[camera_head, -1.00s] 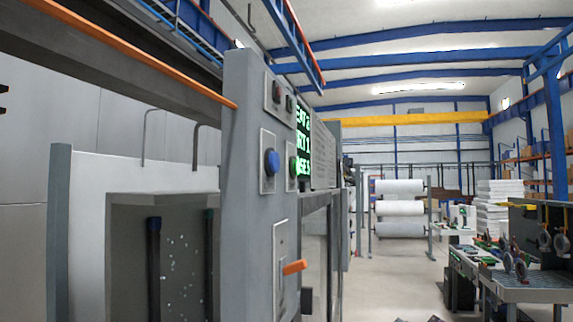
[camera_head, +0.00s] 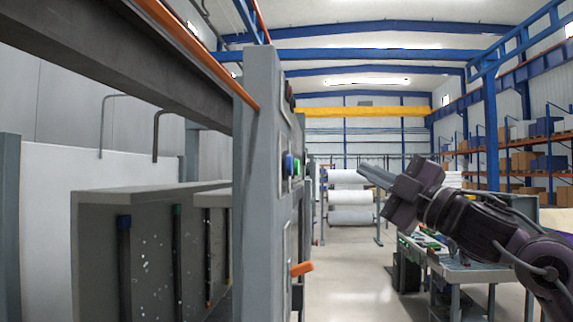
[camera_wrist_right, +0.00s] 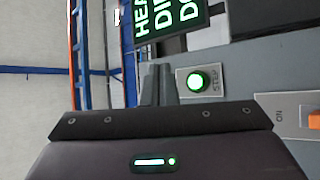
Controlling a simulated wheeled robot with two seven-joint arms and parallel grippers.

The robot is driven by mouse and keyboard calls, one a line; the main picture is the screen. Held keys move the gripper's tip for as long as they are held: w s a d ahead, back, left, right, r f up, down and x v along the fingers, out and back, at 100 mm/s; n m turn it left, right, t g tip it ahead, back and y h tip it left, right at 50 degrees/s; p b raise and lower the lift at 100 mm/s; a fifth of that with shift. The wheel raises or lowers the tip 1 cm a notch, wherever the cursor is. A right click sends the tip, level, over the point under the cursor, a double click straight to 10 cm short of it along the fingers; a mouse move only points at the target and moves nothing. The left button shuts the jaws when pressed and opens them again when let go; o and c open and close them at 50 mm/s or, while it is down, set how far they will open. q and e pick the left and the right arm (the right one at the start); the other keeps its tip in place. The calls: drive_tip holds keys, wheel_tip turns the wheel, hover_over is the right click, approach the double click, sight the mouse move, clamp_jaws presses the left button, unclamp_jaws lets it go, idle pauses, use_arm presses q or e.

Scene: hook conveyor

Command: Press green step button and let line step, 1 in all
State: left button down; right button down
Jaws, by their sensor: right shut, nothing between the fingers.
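The green step button (camera_wrist_right: 198,82) is lit, on a pale plate marked STEP in the right wrist view. In the head view it is a small green knob (camera_head: 297,167) on the grey panel post (camera_head: 262,190), seen almost edge-on. My right gripper (camera_head: 366,170) is to the right of the post, apart from the button, its fingers pointing toward the panel. In the right wrist view its closed, empty fingers (camera_wrist_right: 158,84) appear just left of the button. My left gripper is not in view.
A blue button (camera_head: 288,165) is beside the green one. An orange lever (camera_head: 301,268) sticks out lower on the post. A display with green text (camera_wrist_right: 165,20) is near the fingers. A workbench (camera_head: 465,270) stands at right; the aisle floor (camera_head: 345,275) is clear.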

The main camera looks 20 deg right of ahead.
sight(296, 167)
drive_tip(key=shift+s+a+r, duration=0.15)
drive_tip(key=shift+s+r, duration=0.15)
drive_tip(key=shift+s, duration=0.05)
drive_tip(key=w+a+p, duration=0.4)
drive_tip(key=a+p, duration=0.2)
drive_tip(key=a, duration=0.1)
drive_tip(key=shift+w+a, duration=0.25)
drive_tip(key=shift+w, duration=0.05)
idle(2.1)
